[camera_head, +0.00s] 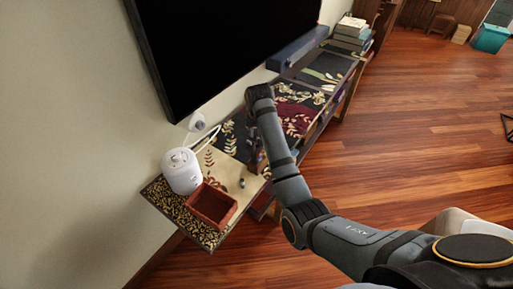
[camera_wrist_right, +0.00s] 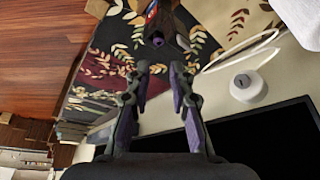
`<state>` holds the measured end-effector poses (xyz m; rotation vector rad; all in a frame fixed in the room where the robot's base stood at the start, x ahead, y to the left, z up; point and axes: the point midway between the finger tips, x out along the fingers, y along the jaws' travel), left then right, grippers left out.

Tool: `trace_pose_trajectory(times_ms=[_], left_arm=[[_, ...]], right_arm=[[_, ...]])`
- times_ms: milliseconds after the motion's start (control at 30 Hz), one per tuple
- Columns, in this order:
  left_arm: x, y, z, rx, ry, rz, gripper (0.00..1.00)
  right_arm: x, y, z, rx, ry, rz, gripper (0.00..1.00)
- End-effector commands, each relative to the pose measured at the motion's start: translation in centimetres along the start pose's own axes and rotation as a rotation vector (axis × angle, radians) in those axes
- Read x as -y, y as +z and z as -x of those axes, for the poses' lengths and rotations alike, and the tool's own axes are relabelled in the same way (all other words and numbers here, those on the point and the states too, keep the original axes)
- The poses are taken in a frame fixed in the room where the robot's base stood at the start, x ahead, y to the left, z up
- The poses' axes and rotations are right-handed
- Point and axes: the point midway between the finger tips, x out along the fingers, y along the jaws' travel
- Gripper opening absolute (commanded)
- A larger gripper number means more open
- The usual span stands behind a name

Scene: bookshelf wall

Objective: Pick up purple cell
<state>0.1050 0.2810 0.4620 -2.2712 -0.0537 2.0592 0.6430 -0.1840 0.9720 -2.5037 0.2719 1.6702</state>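A small dark purple cylinder end, which looks like the purple cell (camera_wrist_right: 157,40), shows in the right wrist view beyond my fingertips, beside a dark holder-like object. I cannot make the cell out clearly in the head view. My right gripper (camera_wrist_right: 161,72) is open, its two fingers apart with nothing between them. The cell is ahead of the gap between them and is not touched. In the head view the right arm reaches over the shelf, and its fingers are largely hidden. My left gripper is not in view.
On the patterned shelf top are a white appliance (camera_head: 181,171), a red-brown open box (camera_head: 212,205) and a small dark item (camera_head: 242,183). A large black screen (camera_head: 225,45) hangs close behind the arm. Books (camera_head: 351,33) stand at the far end.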

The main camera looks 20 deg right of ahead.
Motion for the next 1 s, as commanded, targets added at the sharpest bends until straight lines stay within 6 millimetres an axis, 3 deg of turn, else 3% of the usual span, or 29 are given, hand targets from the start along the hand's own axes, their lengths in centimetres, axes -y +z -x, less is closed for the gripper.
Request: trace_pose_trajectory(times_ms=[133, 433, 700, 967, 1000], left_arm=[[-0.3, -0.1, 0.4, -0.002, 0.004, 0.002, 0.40], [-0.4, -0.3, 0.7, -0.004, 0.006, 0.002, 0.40], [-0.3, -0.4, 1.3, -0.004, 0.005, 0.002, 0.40], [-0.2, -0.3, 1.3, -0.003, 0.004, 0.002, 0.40], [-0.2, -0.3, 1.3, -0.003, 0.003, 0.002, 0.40]], right_arm=[[-0.1, 0.1, -2.6, 0.004, 0.002, 0.000, 0.22], [-0.1, 0.3, -4.5, 0.005, 0.002, 0.001, 0.22], [-0.3, 0.6, -8.7, 0.004, 0.001, 0.000, 0.22], [-0.2, 0.7, -9.3, 0.005, 0.000, 0.000, 0.22], [-0.2, 0.8, -9.3, 0.005, 0.000, 0.000, 0.18]])
